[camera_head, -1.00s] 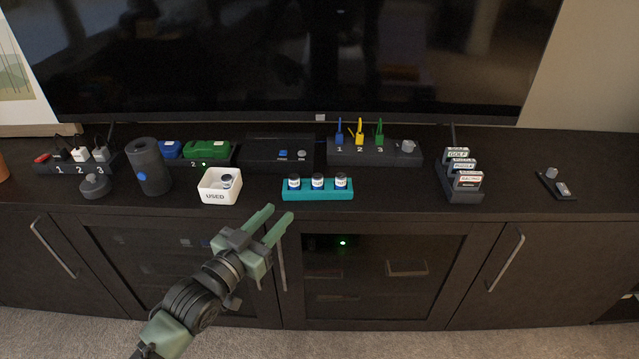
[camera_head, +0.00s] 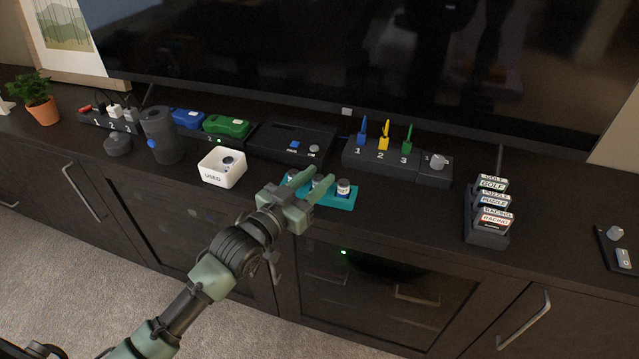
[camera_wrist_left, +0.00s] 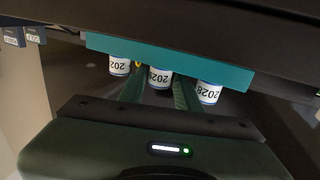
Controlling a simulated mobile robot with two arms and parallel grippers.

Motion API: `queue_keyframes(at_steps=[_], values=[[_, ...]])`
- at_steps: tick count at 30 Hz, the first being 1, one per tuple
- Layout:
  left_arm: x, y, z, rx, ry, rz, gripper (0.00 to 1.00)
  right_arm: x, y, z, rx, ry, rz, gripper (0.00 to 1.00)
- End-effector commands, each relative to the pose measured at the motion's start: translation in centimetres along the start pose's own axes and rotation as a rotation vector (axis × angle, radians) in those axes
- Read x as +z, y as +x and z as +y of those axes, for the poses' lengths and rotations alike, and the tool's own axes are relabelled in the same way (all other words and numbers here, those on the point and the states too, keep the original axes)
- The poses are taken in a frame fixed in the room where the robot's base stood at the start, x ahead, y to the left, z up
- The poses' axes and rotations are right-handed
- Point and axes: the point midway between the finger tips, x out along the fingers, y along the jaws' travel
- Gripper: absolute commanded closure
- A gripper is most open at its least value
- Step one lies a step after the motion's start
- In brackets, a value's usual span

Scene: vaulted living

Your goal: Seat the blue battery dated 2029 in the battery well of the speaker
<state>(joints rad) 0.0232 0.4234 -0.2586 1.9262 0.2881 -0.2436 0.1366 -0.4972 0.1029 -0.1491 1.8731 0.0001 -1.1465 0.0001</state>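Three small batteries with white labels and blue ends stand in a teal holder (camera_head: 345,203). In the left wrist view, the labels are upside down: the left one (camera_wrist_left: 119,66) shows only part of its date, the middle one (camera_wrist_left: 159,77) starts 202 with an unclear last digit, and the right one (camera_wrist_left: 208,93) seems to read 2028. My left gripper (camera_head: 313,183) is open, its fingers either side of the middle battery; contact cannot be told. The likely speaker (camera_head: 163,137), a dark upright cylinder with a blue button, stands further left; its well is not visible. My right gripper is out of view.
A white USED bin (camera_head: 222,177) holding a battery stands left of the holder. A dark round puck (camera_head: 118,144) lies beside the cylinder. Green (camera_head: 226,125) and blue (camera_head: 188,117) cases, a black box (camera_head: 290,143) and a numbered switch strip (camera_head: 380,160) line the back below the television.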

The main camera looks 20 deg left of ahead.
Motion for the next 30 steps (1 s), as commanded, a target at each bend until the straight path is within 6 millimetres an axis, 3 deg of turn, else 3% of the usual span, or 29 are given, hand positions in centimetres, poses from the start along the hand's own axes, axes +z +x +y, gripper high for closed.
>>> queue_keyframes(at_steps=[6, 15, 19, 30], values=[[-0.2, 3.1, 0.1, 0.000, 0.000, 0.001, 0.67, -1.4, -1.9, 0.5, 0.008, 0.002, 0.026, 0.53], [-0.2, 3.6, 0.1, 0.001, 0.001, -0.001, 0.67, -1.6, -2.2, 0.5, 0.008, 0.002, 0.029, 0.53], [-0.2, 3.6, 0.1, 0.001, 0.001, -0.001, 1.00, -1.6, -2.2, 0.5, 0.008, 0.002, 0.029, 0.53], [-0.6, 3.6, 0.1, 0.001, 0.001, 0.000, 1.00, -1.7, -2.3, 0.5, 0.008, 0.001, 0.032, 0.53]])
